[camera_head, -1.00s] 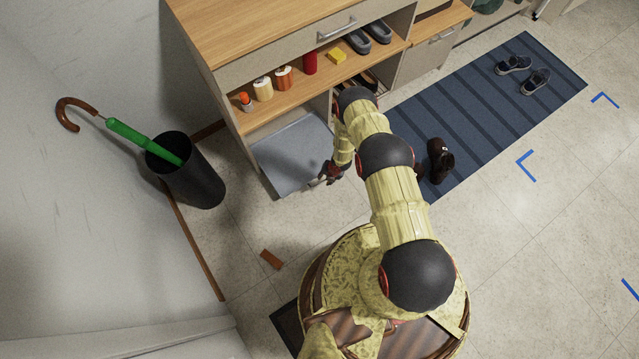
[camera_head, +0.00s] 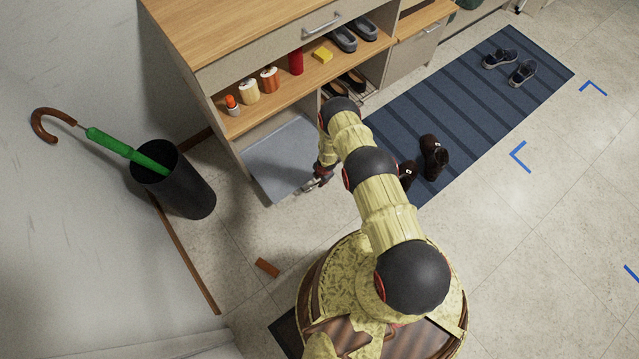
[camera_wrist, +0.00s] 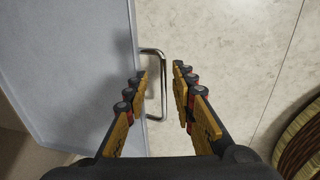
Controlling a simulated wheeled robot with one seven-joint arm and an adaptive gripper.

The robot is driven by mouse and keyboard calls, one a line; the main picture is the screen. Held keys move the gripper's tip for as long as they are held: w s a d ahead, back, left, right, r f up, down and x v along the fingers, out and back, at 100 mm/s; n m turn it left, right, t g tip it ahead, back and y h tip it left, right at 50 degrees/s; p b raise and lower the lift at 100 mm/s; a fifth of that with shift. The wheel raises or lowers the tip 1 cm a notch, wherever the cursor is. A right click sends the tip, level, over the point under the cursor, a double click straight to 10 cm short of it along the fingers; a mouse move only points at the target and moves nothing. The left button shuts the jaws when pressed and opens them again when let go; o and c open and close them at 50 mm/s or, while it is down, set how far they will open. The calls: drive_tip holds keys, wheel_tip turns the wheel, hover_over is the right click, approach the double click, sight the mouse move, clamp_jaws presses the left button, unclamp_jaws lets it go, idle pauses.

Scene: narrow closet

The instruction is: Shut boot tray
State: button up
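The boot tray (camera_head: 275,162) is a shallow grey tray pulled out from the bottom of the wooden cabinet, low over the floor. In the wrist view the tray (camera_wrist: 75,75) fills the left side. Its metal bar handle (camera_wrist: 163,85) sticks out from the front edge. My gripper (camera_head: 317,182) is at the tray's front edge in the head view. In the wrist view my gripper (camera_wrist: 161,80) is open, with the outer bar of the handle showing between its two fingers. I cannot tell whether a finger touches the handle.
A black umbrella bin (camera_head: 180,188) with a green umbrella (camera_head: 110,143) stands left of the tray. A small brown block (camera_head: 267,267) lies on the floor. Brown shoes (camera_head: 433,158) lie on the striped blue mat (camera_head: 470,110) at right. Bare floor lies before the tray.

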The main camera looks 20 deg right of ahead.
drive_tip(key=shift+w+f+b, duration=0.15)
drive_tip(key=shift+f+b, duration=0.2)
drive_tip(key=shift+f, duration=0.3)
drive_tip(key=shift+c, duration=1)
drive_tip(key=c, duration=0.4)
drive_tip(key=shift+w, duration=0.1)
clamp_jaws()
